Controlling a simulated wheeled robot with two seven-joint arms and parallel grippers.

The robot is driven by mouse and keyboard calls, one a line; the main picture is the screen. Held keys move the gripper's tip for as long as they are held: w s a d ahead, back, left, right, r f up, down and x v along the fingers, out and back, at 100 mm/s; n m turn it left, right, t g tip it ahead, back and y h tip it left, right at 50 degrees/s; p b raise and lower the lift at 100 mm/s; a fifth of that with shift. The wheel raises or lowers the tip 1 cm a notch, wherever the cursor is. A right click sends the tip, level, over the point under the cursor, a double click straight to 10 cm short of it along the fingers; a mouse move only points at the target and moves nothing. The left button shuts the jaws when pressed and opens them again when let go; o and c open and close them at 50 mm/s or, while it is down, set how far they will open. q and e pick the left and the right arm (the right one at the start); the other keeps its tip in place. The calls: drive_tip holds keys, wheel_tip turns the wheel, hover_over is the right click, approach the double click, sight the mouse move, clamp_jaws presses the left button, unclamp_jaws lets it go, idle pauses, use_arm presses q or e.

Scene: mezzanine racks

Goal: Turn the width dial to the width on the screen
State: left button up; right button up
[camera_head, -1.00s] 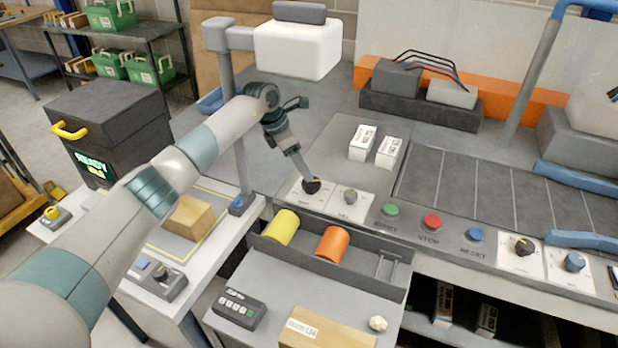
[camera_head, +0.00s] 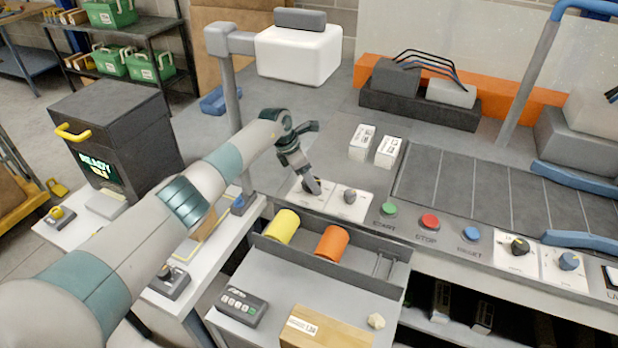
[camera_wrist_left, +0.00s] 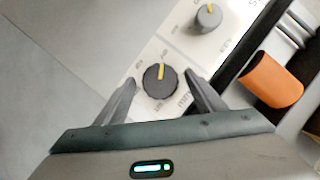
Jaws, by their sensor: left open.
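My left gripper (camera_head: 308,187) reaches down to the control panel's left end. In the left wrist view my left gripper (camera_wrist_left: 160,92) is open, one finger on each side of a dark round dial (camera_wrist_left: 160,80) with a yellow pointer line; the dial looks untouched. In the head view this dial (camera_head: 311,184) is partly hidden by the fingers. A second, grey dial (camera_head: 350,196) stands to its right and also shows in the wrist view (camera_wrist_left: 208,17). The lettering under both dials is too blurred to read. A lit screen on the dark box (camera_head: 98,165) seems to read "READY". My right gripper is not in view.
Green (camera_head: 389,208), red (camera_head: 429,222) and blue (camera_head: 470,234) buttons line the panel to the right. A yellow roll (camera_head: 283,227) and an orange roll (camera_head: 332,243) lie in a tray just in front. Two white boxes (camera_head: 362,142) stand behind the dials.

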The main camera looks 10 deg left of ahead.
use_arm(q)
drive_tip(key=shift+c, duration=0.5)
drive_tip(key=c, duration=1)
drive_tip(key=shift+o, duration=0.2)
drive_tip(key=shift+s+n+t+y+p, duration=0.1)
drive_tip(key=shift+n+t+y+p, duration=0.4)
drive_tip(key=shift+n, duration=0.8)
drive_tip(key=n, duration=0.2)
drive_tip(key=shift+d+n+y+p, duration=0.15)
drive_tip(key=shift+n+y+p, duration=0.15)
drive_tip(key=n+y, duration=0.1)
drive_tip(key=n, duration=0.1)
drive_tip(key=shift+d+n+t, duration=0.1)
drive_tip(key=shift+n+t, duration=0.3)
drive_tip(key=shift+d+n+y+b, duration=0.1)
drive_tip(key=shift+n+y+b, duration=0.8)
drive_tip(key=shift+n, duration=1)
drive_tip(key=shift+s, duration=0.1)
